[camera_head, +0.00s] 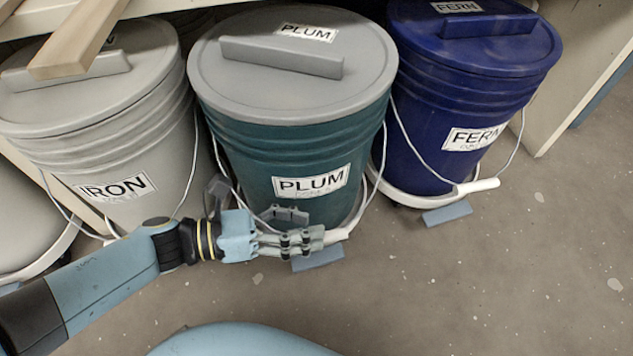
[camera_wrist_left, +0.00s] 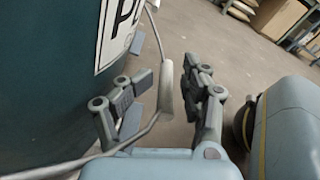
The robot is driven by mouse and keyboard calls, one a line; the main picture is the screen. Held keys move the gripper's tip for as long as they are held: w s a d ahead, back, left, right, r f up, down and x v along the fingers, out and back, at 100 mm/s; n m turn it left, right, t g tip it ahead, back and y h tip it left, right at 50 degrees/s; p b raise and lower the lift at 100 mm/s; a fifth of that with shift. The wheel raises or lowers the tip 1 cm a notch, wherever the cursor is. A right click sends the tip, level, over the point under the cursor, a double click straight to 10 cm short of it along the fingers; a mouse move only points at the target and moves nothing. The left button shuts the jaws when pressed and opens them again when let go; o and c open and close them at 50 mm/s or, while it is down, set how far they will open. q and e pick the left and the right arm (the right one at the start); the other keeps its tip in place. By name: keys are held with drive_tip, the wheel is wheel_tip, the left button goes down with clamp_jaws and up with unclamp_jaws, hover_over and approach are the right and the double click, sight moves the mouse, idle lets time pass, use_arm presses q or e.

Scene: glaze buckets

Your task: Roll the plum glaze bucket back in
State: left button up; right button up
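The plum bucket (camera_head: 245,150) is teal with a grey lid and PLUM labels. It stands upright on a pale wheeled base (camera_head: 358,212), between the iron and fern buckets. Its wire bail hangs down at the front with a white grip (camera_head: 338,236). My left gripper (camera_head: 306,228) is low in front of the bucket, at the grip. In the left wrist view the white grip (camera_wrist_left: 165,88) lies between the spread fingers of the left gripper (camera_wrist_left: 173,92), which look open around it. The bucket's wall (camera_wrist_left: 45,90) fills the left side there. My right gripper is not in view.
The grey iron bucket (camera_head: 150,190) stands at left, the blue fern bucket (camera_head: 415,120) close at right. A wooden board (camera_head: 80,38) and shelf edge hang over the back left. A pale panel (camera_head: 570,90) stands at right. Floor at front right is clear.

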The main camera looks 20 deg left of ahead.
sight(318, 179)
use_arm(q)
drive_tip(key=shift+m+t+h, duration=0.3)
drive_tip(key=shift+m+h, duration=0.4)
drive_tip(key=shift+m, duration=0.2)
drive_tip(key=w+r, duration=0.1)
drive_tip(key=r, duration=0.1)
drive_tip(key=w+r, duration=0.1)
drive_tip(key=r, duration=0.2)
drive_tip(key=w+d+r, duration=0.1)
drive_tip(key=r, duration=0.2)
drive_tip(key=shift+w+r, duration=0.1)
drive_tip(key=shift+w, duration=0.3)
drive_tip(key=s+a+f+n+y, duration=0.1)
drive_tip(key=s+f+n, duration=0.15)
drive_tip(key=f, duration=0.45)
drive_tip(key=v, duration=1.3)
drive_tip(key=shift+s+f+m, duration=0.35)
drive_tip(key=shift+s+f, duration=0.1)
drive_tip(key=shift+f, duration=0.25)
